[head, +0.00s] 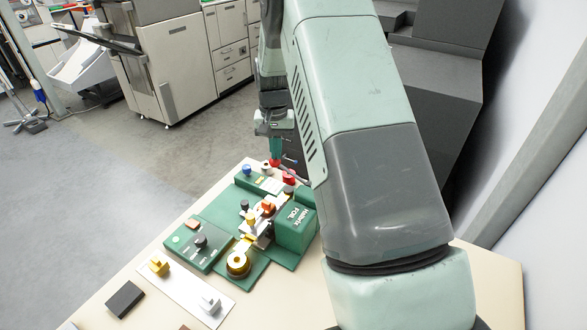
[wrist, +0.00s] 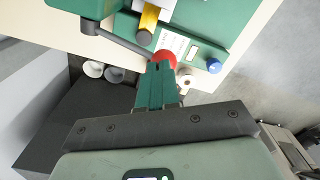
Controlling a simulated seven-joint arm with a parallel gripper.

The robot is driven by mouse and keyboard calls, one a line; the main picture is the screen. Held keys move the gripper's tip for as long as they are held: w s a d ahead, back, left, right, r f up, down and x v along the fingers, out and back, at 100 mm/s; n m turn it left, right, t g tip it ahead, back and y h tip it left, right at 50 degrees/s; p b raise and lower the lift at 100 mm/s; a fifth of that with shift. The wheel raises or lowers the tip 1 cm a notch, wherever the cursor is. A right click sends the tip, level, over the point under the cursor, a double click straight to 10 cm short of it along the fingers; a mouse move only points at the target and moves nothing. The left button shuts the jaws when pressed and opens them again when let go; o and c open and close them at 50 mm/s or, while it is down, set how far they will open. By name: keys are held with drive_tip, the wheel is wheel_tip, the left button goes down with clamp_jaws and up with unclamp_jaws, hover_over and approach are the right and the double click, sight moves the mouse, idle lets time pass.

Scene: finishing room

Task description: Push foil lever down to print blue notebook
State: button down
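The green foil machine (head: 296,229) stands on the table, with FOIL lettering on its housing. A dark lever bar (wrist: 122,38) runs from the machine to a red ball knob (wrist: 163,58) in the wrist view. The red knob also shows in the head view (head: 275,163). My gripper (wrist: 158,68) has its green fingers together, tips at or just touching the knob, which sits beyond them rather than between them. My gripper is also above the knob in the head view (head: 275,154). I cannot make out a blue notebook.
A yellow cylinder (wrist: 148,20) is near the lever.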

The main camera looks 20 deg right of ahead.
sight(277, 162)
drive_tip(key=shift+w+a+f, duration=0.1)
drive_tip(key=shift+f, duration=3.35)
drive_tip(key=shift+s+d+r, duration=0.1)
drive_tip(key=shift+r, duration=2.75)
drive_tip(key=shift+s+d+r, duration=0.1)
drive_tip(key=shift+r, duration=2.75)
drive_tip(key=shift+r, duration=2)
